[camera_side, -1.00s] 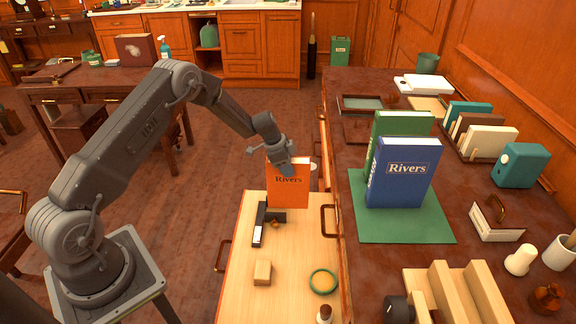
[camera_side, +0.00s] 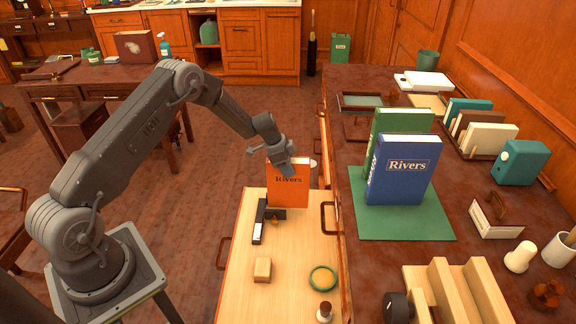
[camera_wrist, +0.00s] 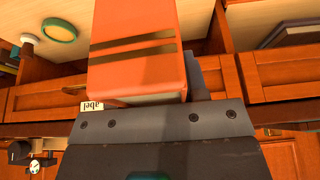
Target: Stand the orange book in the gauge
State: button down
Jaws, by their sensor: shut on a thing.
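The orange book (camera_side: 288,188), lettered "Rivers", is upright at the far end of the open drawer, its top edge between my fingers. My gripper (camera_side: 286,168) is shut on its upper part from above. In the wrist view the orange book (camera_wrist: 140,45) shows gold bands and extends out from my gripper (camera_wrist: 150,105). Whether its lower edge touches the drawer floor cannot be told. A pale wooden piece with upright walls and gaps (camera_side: 445,285), seemingly the gauge, stands at the desk's near edge. No book is visible in it.
The drawer (camera_side: 290,255) also holds a black stapler-like item (camera_side: 258,225), a wooden block (camera_side: 262,270) and a green ring (camera_side: 323,278). On the desk, a blue book (camera_side: 403,180) and green book (camera_side: 385,125) stand on a green mat (camera_side: 410,225).

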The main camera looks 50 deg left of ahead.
jog(key=shift+f, duration=2)
dwell(1.4)
jog(key=c, duration=0.6)
grip_release()
jog(key=shift+f, duration=0.1)
jog(key=shift+o, duration=0.2)
jog(key=shift+s, duration=0.1)
jog(key=shift+r, duration=3.05)
